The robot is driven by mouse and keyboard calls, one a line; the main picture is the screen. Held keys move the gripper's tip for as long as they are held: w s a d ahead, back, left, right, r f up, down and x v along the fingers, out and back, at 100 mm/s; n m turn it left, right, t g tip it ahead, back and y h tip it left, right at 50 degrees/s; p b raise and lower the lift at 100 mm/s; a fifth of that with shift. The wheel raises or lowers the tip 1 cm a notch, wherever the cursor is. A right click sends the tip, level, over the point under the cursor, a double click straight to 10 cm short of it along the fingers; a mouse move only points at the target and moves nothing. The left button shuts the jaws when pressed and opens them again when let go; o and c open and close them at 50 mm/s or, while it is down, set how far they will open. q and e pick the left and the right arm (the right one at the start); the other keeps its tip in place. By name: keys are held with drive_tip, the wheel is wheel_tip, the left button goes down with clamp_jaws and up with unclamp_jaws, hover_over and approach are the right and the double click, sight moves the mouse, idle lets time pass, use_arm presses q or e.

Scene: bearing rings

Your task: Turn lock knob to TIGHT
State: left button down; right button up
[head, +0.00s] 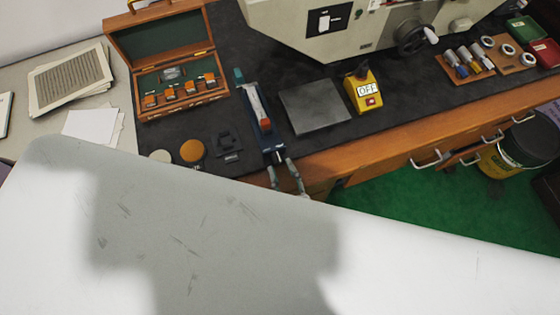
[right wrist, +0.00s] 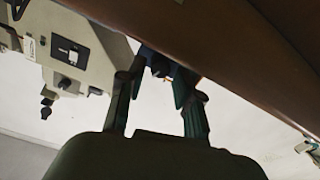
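A long blue fixture (head: 256,108) with a red-orange part lies on the dark bench mat, its near end at the bench's front edge. My right gripper (head: 285,168) is at that near end, with its two dark fingers apart. The lock knob and any TIGHT marking are not readable. My left gripper is not in view.
A yellow switch box (head: 363,92) reading OFF and a grey plate (head: 315,107) are right of the fixture. An open wooden case (head: 160,40) stands left. A large machine (head: 350,35) stands behind. The wooden bench edge (right wrist: 235,50) runs close above the fingers in the wrist view.

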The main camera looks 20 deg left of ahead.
drive_tip(key=shift+x, duration=1)
clamp_jaws()
drive_tip(key=shift+r+m+p, duration=0.1)
drive_tip(key=shift+m+p, duration=0.4)
drive_tip(key=shift+m, duration=0.3)
drive_tip(key=m, duration=0.2)
drive_tip(key=shift+m+p, duration=0.3)
drive_tip(key=shift+m, duration=0.1)
unclamp_jaws()
